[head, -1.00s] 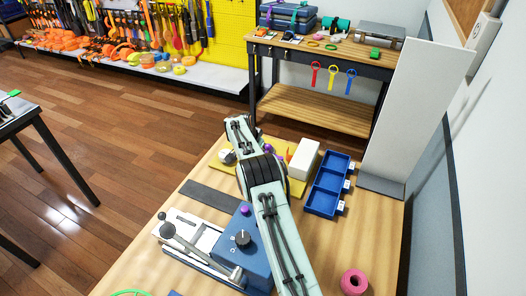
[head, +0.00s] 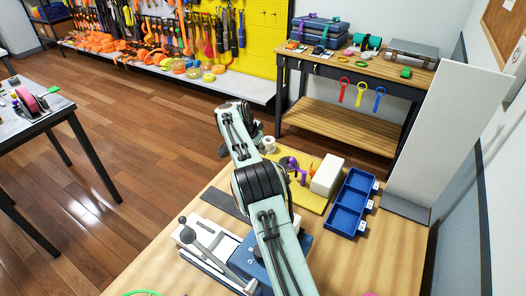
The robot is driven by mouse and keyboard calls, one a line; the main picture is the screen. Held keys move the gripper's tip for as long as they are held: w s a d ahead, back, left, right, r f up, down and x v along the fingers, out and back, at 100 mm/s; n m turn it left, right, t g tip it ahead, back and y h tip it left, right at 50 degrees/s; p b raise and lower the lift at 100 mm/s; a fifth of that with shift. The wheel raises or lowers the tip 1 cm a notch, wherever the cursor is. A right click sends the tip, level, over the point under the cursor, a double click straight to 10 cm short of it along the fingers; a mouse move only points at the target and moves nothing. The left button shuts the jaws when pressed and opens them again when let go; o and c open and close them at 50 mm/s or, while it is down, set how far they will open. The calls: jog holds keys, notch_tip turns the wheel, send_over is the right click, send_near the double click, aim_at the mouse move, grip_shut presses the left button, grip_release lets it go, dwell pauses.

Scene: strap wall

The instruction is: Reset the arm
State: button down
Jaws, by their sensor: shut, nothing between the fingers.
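My arm reaches up from the bottom of the head view over the wooden worktable (head: 395,262), bends at a dark joint, and its far link points away to the upper left. The far end of that link is over the left back edge of the worktable in the picture. My gripper is not visible; it is hidden beyond or beneath the far link. I see nothing hanging from the arm.
On the worktable are a blue machine with a lever (head: 205,240), a yellow board (head: 312,199) with purple parts, a white block (head: 327,175) and a blue compartment tray (head: 352,202). A white panel (head: 440,130) stands at right.

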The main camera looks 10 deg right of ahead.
jog(key=s+d+r+t, duration=0.1)
jog(key=s+r, duration=0.2)
jog(key=r, duration=0.7)
jog(key=s+d+r+t, duration=0.1)
jog(key=s+r+t, duration=0.1)
jog(key=r, duration=0.8)
jog(key=s+r+y, duration=0.2)
jog(key=s+r, duration=0.3)
jog(key=s, duration=0.4)
jog(key=s+a+f+n+g+y, duration=0.1)
jog(key=s+a+f+n+g, duration=0.1)
jog(key=s, duration=0.8)
jog(key=s+a+f+n+g+y, duration=0.1)
jog(key=s+a+f+n, duration=0.3)
jog(key=s+f, duration=0.5)
jog(key=s+a+f+n+g, duration=0.3)
jog(key=s+f+n, duration=0.2)
jog(key=s, duration=0.7)
jog(key=shift+s+f+n+y, duration=0.3)
jog(key=shift+y, duration=0.1)
jog(key=c, duration=1.8)
grip_release()
